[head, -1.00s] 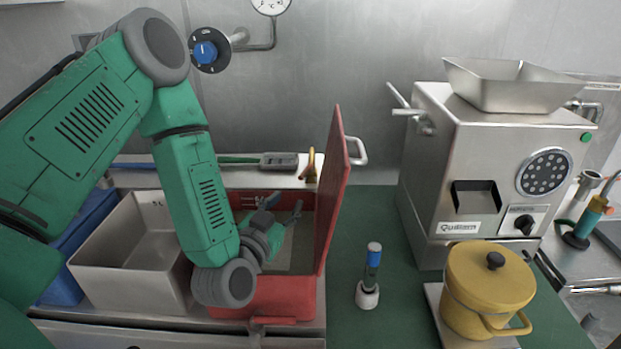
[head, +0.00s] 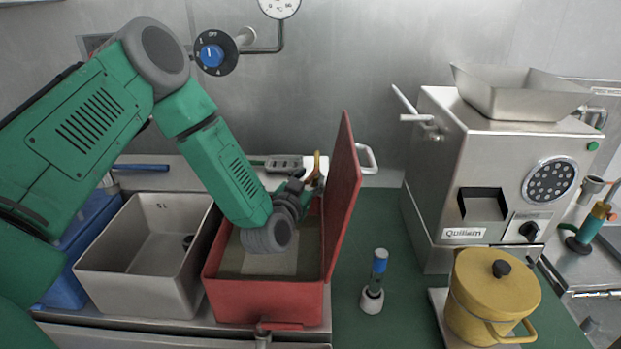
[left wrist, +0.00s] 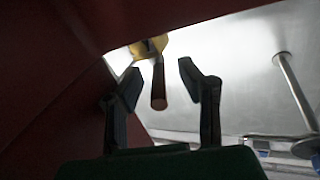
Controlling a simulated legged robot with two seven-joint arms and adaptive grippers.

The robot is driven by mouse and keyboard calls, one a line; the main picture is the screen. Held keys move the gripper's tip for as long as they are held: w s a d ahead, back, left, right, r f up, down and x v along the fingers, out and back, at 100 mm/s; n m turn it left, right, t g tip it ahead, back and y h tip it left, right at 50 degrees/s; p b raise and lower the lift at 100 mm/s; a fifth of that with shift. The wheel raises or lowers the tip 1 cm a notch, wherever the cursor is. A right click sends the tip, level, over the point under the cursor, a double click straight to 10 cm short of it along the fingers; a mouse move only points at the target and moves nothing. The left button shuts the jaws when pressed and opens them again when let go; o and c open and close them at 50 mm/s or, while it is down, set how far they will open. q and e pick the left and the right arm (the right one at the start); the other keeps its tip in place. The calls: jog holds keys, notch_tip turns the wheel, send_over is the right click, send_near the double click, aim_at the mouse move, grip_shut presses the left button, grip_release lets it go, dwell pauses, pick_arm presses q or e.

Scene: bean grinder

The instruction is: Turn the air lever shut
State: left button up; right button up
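A yellow fitting (left wrist: 148,47) with a red-brown lever (left wrist: 158,85) shows in the left wrist view; I take it to be the air lever. In the head view its yellow part (head: 317,163) shows behind the red box, beside the raised lid. My left gripper (left wrist: 160,76) is open, with one finger on each side of the lever in the picture and visible gaps to both. Whether the lever lies fully between the fingertips in depth is unclear. In the head view my left gripper (head: 312,181) reaches over the box, partly hidden by its wrist. My right gripper is not in view.
The red box (head: 265,302) has its lid (head: 343,195) standing up just right of my left gripper. A steel bin (head: 140,290) stands left. A blue-knobbed dial (head: 211,55) is on the wall. A grinder (head: 470,170) and yellow pot (head: 490,300) stand right.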

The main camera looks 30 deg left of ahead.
pick_arm(q)
jog(key=shift+a+f, duration=0.15)
jog(key=shift+a, duration=0.05)
jog(key=shift+c, duration=1.1)
jog(key=shift+a, duration=0.1)
grip_shut()
jog(key=shift+d+r, duration=0.2)
jog(key=shift+d, duration=0.15)
jog(key=shift+m+h, duration=0.5)
jog(key=shift+h, duration=0.1)
jog(key=m+h, duration=0.1)
jog(key=h, duration=0.1)
jog(key=a+m+h, duration=0.1)
jog(key=h, duration=0.1)
jog(key=shift+w+a+t, duration=0.1)
jog(key=shift+a+t, duration=0.05)
jog(key=shift+t, duration=0.15)
jog(key=shift+a+r+m+h+b, duration=0.1)
jog(key=shift+m+h+b, duration=0.1)
jog(key=shift+m+h, duration=0.3)
jog(key=shift+a+r+m+h+b, duration=0.1)
jog(key=shift+m+h+b, duration=0.1)
jog(key=shift+m+h, duration=0.3)
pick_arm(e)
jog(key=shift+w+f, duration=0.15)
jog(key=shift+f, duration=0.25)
